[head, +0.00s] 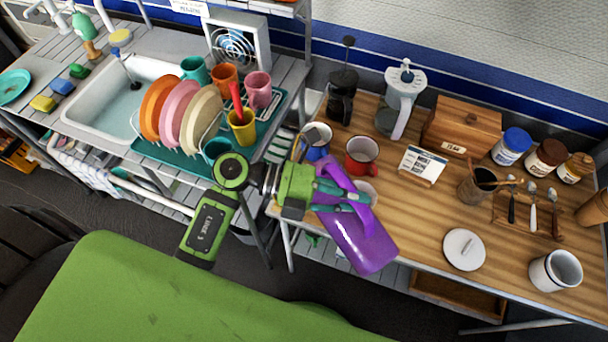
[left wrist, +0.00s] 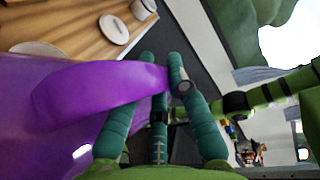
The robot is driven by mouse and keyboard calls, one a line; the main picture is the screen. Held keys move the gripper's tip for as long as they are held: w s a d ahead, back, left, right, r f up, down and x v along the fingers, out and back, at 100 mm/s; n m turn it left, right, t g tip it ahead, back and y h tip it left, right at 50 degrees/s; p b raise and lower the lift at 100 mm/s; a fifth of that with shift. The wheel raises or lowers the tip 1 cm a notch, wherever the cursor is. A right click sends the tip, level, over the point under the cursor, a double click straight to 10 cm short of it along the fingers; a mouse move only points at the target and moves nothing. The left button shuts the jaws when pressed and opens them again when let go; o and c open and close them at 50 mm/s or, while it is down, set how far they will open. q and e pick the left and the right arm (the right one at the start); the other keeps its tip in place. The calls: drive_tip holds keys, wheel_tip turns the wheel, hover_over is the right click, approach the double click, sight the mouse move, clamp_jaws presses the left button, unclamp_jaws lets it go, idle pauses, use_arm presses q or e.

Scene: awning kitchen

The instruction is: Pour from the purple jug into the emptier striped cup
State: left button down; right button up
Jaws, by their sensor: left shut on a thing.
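The purple jug (head: 362,245) hangs over the near left edge of the wooden counter in the head view, visibly slanted. My left gripper (head: 345,196) is shut on its handle. In the left wrist view, the teal fingers (left wrist: 165,85) close around the purple handle (left wrist: 95,97). A pale cup (head: 368,190) stands on the counter behind the jug and gripper, mostly hidden; I cannot make out stripes. A blue and white cup (head: 317,140) and a red mug (head: 361,156) stand just beyond. Liquid levels in the cups are unclear. My right gripper is out of view.
A dish rack (head: 166,160) with plates and cups stands left of my gripper. A card stand (head: 422,165), a white lid (head: 464,249) and a white mug (head: 555,270) are on the counter to the right. Counter between card and lid is clear.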

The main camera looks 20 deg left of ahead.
use_arm(q)
drive_tip(key=shift+a+r, duration=0.1)
drive_tip(key=shift+r, duration=0.1)
drive_tip(key=shift+w+a+r+h, duration=0.25)
drive_tip(key=shift+w+a+h, duration=0.05)
drive_tip(key=shift+w+a, duration=0.05)
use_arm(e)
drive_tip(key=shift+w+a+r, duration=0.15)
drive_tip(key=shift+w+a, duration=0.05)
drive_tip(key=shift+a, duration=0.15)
use_arm(q)
drive_tip(key=shift+a+r+n, duration=0.1)
drive_tip(key=shift+r+n, duration=0.05)
drive_tip(key=shift+n, duration=0.15)
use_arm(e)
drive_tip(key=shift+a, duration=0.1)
use_arm(q)
drive_tip(key=shift+s+d, duration=0.15)
drive_tip(key=shift+d, duration=0.1)
drive_tip(key=shift+a+r, duration=0.1)
drive_tip(key=shift+r, duration=0.05)
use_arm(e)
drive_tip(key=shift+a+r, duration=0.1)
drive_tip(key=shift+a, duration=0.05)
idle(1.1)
